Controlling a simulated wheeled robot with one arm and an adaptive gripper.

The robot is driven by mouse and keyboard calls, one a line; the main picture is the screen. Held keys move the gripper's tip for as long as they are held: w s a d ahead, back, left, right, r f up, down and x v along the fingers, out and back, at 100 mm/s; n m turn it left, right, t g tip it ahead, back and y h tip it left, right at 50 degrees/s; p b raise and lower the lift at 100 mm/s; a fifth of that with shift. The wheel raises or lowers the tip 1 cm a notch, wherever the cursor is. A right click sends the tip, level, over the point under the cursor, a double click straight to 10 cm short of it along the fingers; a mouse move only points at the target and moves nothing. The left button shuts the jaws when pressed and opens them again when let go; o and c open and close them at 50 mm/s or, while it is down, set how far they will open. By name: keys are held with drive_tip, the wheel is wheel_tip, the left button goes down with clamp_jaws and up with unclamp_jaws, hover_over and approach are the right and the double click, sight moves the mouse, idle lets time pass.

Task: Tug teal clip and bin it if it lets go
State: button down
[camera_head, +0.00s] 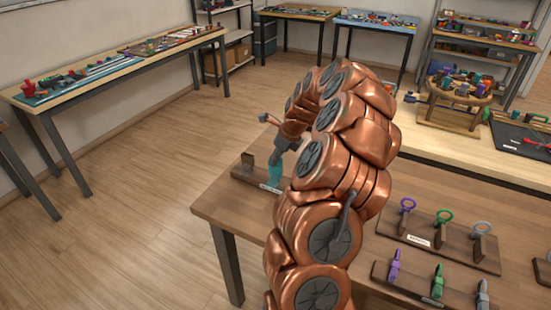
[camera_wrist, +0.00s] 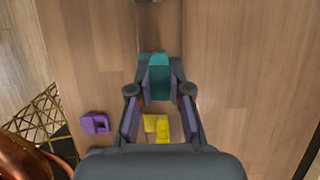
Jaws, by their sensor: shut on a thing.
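The teal clip (camera_head: 274,172) is upright at a wooden stand (camera_head: 241,173) on the near left part of the brown table. It also shows in the wrist view (camera_wrist: 158,80), between my fingertips. My gripper (camera_wrist: 159,84) is shut on the teal clip, with a finger pad on each side of it. In the head view my copper arm hides much of the gripper and part of the stand. I cannot tell whether the clip is still fastened to the stand. A black and gold lattice container (camera_wrist: 40,112), possibly the bin, shows at the left of the wrist view.
In the wrist view a yellow piece (camera_wrist: 157,128) lies below my gripper and a purple piece (camera_wrist: 95,123) lies to its left. In the head view a ring rack (camera_head: 404,229) and a clip rack (camera_head: 449,291) stand right of my arm.

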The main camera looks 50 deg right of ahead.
drive_tip(key=shift+f, duration=0.1)
drive_tip(key=c, duration=1)
unclamp_jaws()
drive_tip(key=o, duration=0.3)
drive_tip(key=v, duration=0.6)
drive_tip(key=shift+p, duration=0.4)
